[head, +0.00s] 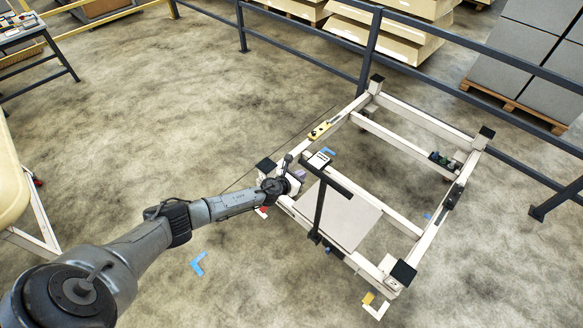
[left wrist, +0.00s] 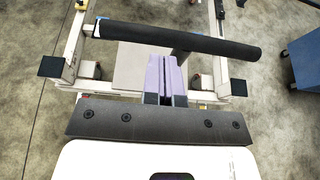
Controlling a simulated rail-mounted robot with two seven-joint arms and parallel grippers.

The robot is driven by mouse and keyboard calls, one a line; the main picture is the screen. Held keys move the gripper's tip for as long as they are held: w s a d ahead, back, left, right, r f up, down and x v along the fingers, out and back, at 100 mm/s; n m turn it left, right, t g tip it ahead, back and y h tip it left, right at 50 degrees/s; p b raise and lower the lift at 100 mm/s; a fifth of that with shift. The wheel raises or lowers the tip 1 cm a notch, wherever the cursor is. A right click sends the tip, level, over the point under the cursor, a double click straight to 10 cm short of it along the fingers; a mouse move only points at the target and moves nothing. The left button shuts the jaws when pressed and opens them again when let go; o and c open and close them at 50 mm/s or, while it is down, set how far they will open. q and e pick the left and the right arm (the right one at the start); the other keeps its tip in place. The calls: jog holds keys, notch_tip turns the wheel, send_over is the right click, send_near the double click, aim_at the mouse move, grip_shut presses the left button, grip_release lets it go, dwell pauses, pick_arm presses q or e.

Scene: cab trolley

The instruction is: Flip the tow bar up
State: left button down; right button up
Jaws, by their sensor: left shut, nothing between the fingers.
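The tow bar (head: 319,205) is a black T-shaped bar on the near side of a white-framed trolley (head: 408,140). Its stem rises from the near rail, and its crossbar shows above the grey panel. I cannot tell its exact tilt. In the left wrist view the crossbar (left wrist: 180,40) spans the upper middle, beyond the fingertips. My left gripper (head: 299,174) is at the trolley's near left side, left of the stem. Its purple fingers (left wrist: 166,76) are together and empty, close beside the stem. I cannot tell whether they touch it. My right gripper is not in view.
The trolley has dark corner pads (head: 402,272) and a grey panel (head: 352,215). Dark railings (head: 370,50) run behind it, with stacked boxes beyond. A table (head: 25,38) stands at far left. Blue tape (head: 198,264) marks the floor, which is clear to the left.

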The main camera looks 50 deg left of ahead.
pick_arm(q)
jog(key=s+r+p, duration=0.2)
jog(key=s+r, duration=0.1)
jog(key=r, duration=0.2)
jog(key=shift+s+r, duration=0.25)
jog(key=shift+s, duration=0.05)
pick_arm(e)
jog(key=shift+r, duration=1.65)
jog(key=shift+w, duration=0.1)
